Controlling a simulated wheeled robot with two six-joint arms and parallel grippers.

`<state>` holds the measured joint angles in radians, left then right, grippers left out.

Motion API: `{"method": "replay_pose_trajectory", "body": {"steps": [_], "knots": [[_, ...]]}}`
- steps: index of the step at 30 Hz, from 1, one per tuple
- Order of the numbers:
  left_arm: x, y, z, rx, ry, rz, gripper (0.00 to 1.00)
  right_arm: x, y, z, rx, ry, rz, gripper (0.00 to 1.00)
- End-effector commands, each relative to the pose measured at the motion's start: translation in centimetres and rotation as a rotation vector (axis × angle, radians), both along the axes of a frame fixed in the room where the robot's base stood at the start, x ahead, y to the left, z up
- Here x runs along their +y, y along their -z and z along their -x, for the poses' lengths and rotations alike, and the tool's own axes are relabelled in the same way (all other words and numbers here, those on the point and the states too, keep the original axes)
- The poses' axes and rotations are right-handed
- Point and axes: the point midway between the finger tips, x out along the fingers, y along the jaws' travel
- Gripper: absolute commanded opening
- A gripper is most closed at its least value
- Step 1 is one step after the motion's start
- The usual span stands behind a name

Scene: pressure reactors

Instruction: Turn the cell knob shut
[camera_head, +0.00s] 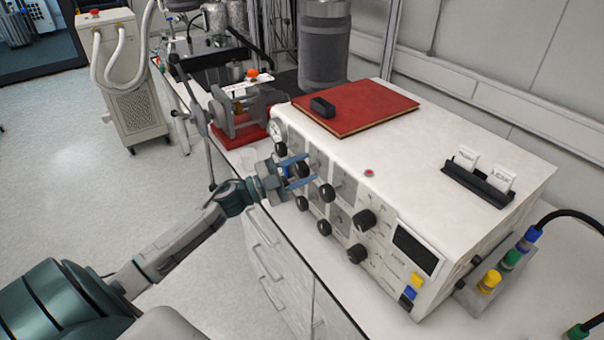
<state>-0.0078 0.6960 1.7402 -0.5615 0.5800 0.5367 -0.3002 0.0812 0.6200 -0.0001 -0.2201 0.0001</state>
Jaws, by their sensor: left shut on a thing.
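A white control cabinet (420,160) stands on the bench, with several black round knobs on its sloped front panel. My left gripper (299,171) reaches the panel's left part from the left. Its blue fingers are closed around a black knob (303,169) in the upper row, one finger above it and one below. Other black knobs sit close by: one at the upper left (281,149), one below (302,203) and one to the right (326,193). No label that I can read tells which is the cell knob. The knob's angle is too small to tell. My right gripper is not in view.
Larger black knobs (365,220), a dark display (414,248) and coloured connectors are further right on the panel. A red book (375,105) lies on the cabinet. A grey clamp device (240,115) on a red base stands close behind my gripper. Open floor lies left.

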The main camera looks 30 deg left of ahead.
Motion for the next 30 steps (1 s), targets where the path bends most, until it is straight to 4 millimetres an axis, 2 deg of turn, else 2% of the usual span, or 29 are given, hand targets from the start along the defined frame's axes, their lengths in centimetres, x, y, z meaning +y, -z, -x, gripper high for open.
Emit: {"method": "replay_pose_trajectory", "body": {"steps": [15,30], "knots": [[-0.03,0.15,0.04,-0.169,0.001,-0.410,0.17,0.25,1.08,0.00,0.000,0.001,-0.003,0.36],[-0.08,0.18,0.07,-0.237,0.002,-0.573,0.17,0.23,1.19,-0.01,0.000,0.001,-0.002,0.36]]}}
